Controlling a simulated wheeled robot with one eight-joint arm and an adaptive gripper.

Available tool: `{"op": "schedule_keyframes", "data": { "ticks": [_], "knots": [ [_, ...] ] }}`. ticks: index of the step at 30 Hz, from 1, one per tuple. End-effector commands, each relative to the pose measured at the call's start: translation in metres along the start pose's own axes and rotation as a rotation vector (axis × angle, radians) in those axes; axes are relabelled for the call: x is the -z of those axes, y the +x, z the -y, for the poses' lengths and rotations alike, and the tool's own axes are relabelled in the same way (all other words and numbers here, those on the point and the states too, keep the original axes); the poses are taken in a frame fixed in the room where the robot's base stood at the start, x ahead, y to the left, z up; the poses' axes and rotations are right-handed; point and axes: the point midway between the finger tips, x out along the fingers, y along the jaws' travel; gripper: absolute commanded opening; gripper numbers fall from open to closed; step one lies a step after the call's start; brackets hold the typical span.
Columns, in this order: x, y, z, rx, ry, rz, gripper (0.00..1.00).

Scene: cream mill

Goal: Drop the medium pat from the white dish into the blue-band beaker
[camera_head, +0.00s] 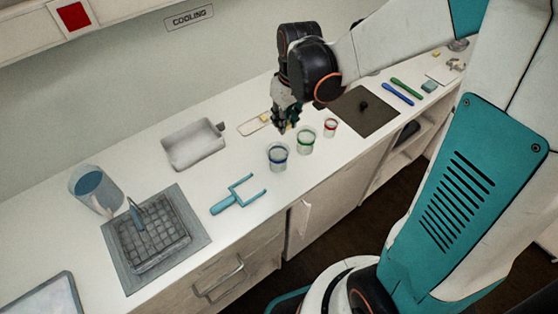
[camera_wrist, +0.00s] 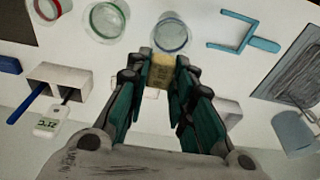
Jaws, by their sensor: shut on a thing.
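My gripper (camera_wrist: 162,75) is shut on a yellow pat, the medium pat (camera_wrist: 162,68), which sits between the fingertips in the wrist view. In the head view my gripper (camera_head: 287,128) hangs above the counter, just behind the blue-band beaker (camera_head: 277,158). In the wrist view this beaker (camera_wrist: 172,34) stands just beyond the fingertips; the pat appears outside its rim. The small white dish (camera_head: 249,128) lies left of my gripper in the head view, with a yellow piece (camera_head: 265,118) on it. The gripper partly covers the dish in the wrist view.
A green-band beaker (camera_head: 306,140) and a red-band beaker (camera_head: 330,127) stand right of the blue one. A pale pan (camera_head: 193,145) is left of the dish. A blue fork-like tool (camera_head: 237,195) lies in front. A dark mat (camera_head: 364,110) lies at right.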

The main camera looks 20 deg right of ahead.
Motion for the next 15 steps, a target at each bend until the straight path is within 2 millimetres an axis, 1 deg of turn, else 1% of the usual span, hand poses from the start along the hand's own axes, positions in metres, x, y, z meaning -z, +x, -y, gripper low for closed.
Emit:
{"op": "schedule_keyframes", "data": {
  "ticks": [1, 9, 12, 15],
  "knots": [
    [-0.001, 0.007, 0.0, 0.0, 0.0, 0.0, 0.09],
    [-0.005, 0.037, 0.0, 0.0, 0.0, 0.0, 0.09],
    [-0.007, 0.046, 0.0, 0.0, 0.0, 0.0, 0.09],
    [-0.007, 0.051, 0.0, 0.0, 0.0, 0.0, 0.09]
  ]
}}
